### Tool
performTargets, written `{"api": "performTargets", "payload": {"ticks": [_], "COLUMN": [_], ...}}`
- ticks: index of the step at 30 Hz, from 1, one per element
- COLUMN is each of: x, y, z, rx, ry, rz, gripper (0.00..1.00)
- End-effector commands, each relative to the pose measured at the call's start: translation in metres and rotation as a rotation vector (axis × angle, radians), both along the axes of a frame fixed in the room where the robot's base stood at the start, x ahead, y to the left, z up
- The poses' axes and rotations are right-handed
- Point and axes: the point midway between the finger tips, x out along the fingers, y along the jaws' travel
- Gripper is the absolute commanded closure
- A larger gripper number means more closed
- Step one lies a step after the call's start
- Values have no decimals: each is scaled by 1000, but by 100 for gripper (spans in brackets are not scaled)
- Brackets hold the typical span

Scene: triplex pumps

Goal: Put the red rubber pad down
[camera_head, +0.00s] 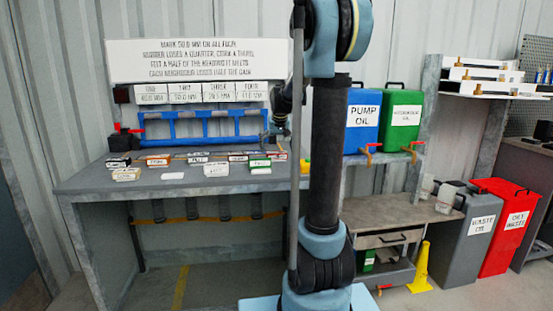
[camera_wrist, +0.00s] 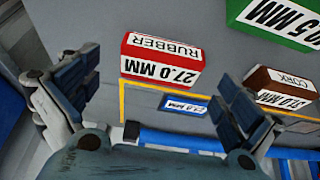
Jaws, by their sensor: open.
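The red rubber pad (camera_wrist: 162,62) is a red block with white labels reading RUBBER and 27.0 MM. In the wrist view it rests on the grey bench top, upper centre. My gripper (camera_wrist: 155,88) is open, its dark pads wide apart to the left and right. The red pad lies beyond the fingertips, between their lines, with nothing held. In the head view my gripper (camera_head: 279,132) is small and partly hidden at the right end of the blue rack. I cannot single out the red pad there.
A green block (camera_wrist: 285,18) and a brown cork block (camera_wrist: 282,88) lie right of the pad. A blue-edged label (camera_wrist: 184,104) lies within a yellow outline. The blue rack (camera_head: 205,125) stands behind several blocks on the bench (camera_head: 120,188).

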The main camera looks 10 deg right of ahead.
Motion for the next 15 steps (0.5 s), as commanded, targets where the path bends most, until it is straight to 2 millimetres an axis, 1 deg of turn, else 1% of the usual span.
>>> {"api": "performTargets", "payload": {"ticks": [1, 3, 6, 14, 15], "x": [3, 6, 8, 9, 9], "y": [1, 1, 0, 0, 0], "z": [-7, -13, -20, -22, -22], "rx": [0, 0, 0, 0, 0], "ry": [0, 0, 0, 0, 0], "rz": [1, 0, 0, 0, 0], "gripper": [0, 0, 0, 0, 7]}}
